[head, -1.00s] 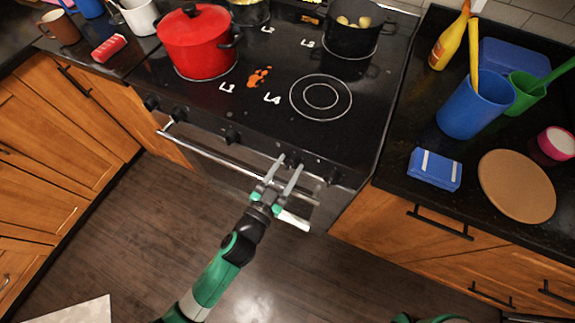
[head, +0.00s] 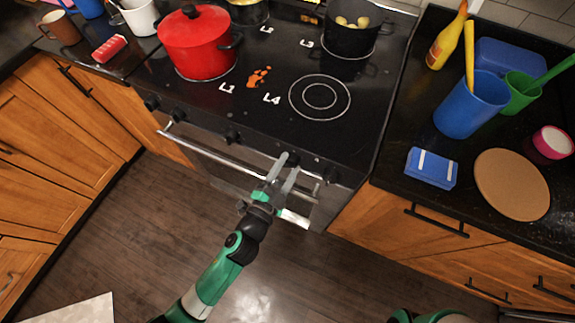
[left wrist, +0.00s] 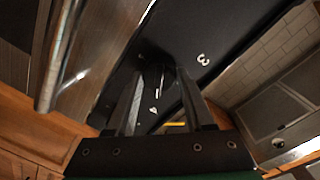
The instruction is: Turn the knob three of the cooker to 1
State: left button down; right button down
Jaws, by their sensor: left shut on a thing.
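The black cooker (head: 252,108) has a row of dark knobs along its front panel. My left gripper (head: 287,163) reaches up to the panel from below and is shut on a knob toward the right end of the row. In the left wrist view, the two fingers (left wrist: 160,78) stand on either side of the dark knob (left wrist: 153,66), with a white "3" printed beside it. The fingers hide part of the knob, and its pointer setting is hard to read. My right gripper is out of view; only a piece of that arm shows at the bottom edge.
The oven handle bar (head: 215,154) runs just below the knobs, close to my left gripper. A red pot (head: 197,48) and a black pot (head: 350,40) stand on the hob. Open floor lies in front.

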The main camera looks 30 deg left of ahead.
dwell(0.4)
pick_arm(q)
jog(key=shift+c, duration=1.4)
grip_release()
jog(key=s+b, duration=0.1)
jog(key=s, duration=1)
jog(key=shift+s+r, duration=0.35)
jog(key=shift+a, duration=0.15)
